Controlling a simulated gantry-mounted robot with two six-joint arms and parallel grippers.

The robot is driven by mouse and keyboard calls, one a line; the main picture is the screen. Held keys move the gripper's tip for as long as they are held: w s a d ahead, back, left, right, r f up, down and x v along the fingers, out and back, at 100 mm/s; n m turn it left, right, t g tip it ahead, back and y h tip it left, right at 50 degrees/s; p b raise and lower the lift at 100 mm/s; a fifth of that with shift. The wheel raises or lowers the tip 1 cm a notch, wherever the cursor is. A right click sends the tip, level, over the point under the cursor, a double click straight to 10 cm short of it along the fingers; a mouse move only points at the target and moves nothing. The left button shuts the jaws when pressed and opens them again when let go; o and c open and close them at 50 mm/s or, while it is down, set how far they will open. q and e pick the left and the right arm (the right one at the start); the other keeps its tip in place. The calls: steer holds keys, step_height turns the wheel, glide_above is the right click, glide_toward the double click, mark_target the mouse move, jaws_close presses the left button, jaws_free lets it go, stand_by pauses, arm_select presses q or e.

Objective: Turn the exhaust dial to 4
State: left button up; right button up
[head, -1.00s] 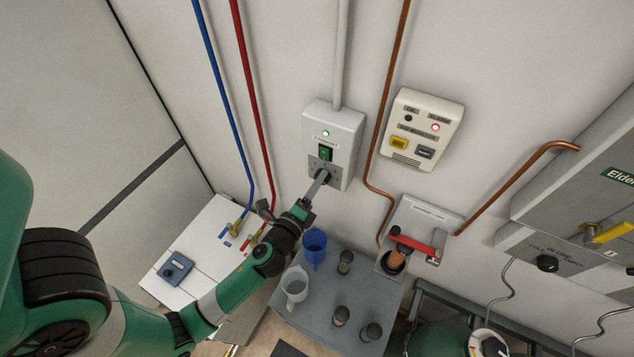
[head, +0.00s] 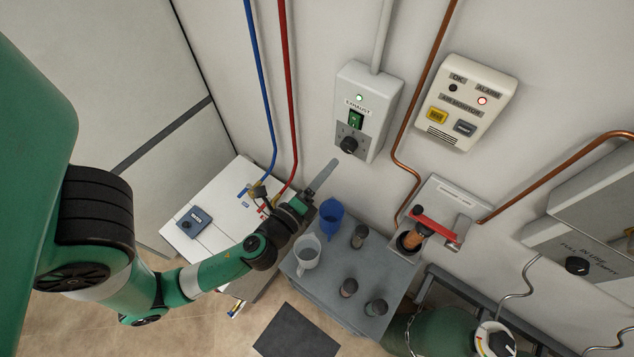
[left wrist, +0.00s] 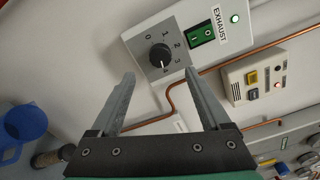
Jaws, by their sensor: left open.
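The exhaust dial is a black round knob (head: 348,144) low on the white exhaust box (head: 366,86) on the wall. The left wrist view shows the knob (left wrist: 160,56) with its numbers 0 to 4; its white pointer mark appears to point toward 4. My left gripper (head: 334,166) is below and left of the dial in the head view, apart from it. In the left wrist view my left gripper (left wrist: 159,76) is open and empty, with the dial visible beyond its fingertips. My right gripper is not in view.
A green switch (head: 356,119) sits just above the dial. A copper pipe (head: 403,130) and an air monitor (head: 464,102) with a lit red alarm light are to the right. A grey table (head: 325,285) with a blue jug (head: 331,214) stands below.

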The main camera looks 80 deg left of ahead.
arm_select(q)
steer(key=v, duration=0.3)
steer(key=shift+s+d, duration=0.15)
steer(key=shift+s, duration=0.05)
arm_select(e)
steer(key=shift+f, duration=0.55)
